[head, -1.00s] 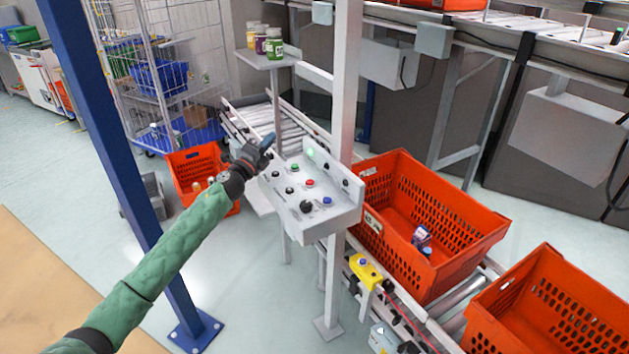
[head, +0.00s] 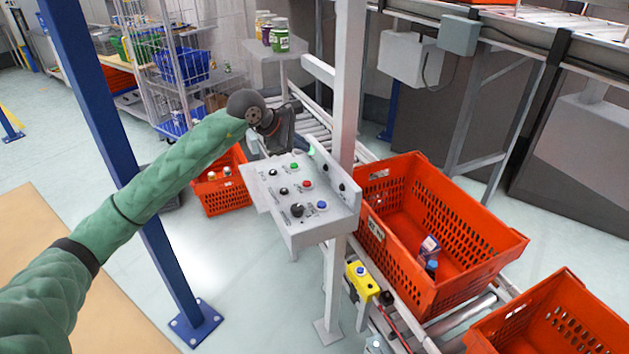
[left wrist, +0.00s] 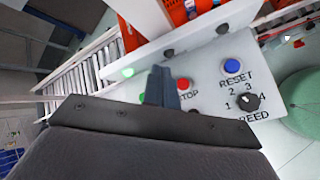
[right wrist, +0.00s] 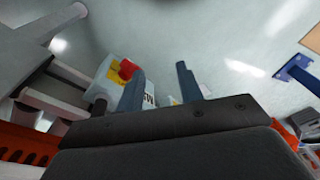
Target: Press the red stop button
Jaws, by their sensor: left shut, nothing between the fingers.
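The red stop button (head: 308,184) sits on the sloped face of a grey control panel (head: 290,222), among green, blue and black controls. My right gripper (right wrist: 160,88) is open and empty, away from the panel.
A grey post (head: 346,80) rises behind the panel, with a blue post (head: 112,130) left. Orange totes (head: 440,225) stand on the conveyor at right. A yellow box with a blue button (head: 361,279) is below. The right wrist view shows a red knob on yellow (right wrist: 126,69).

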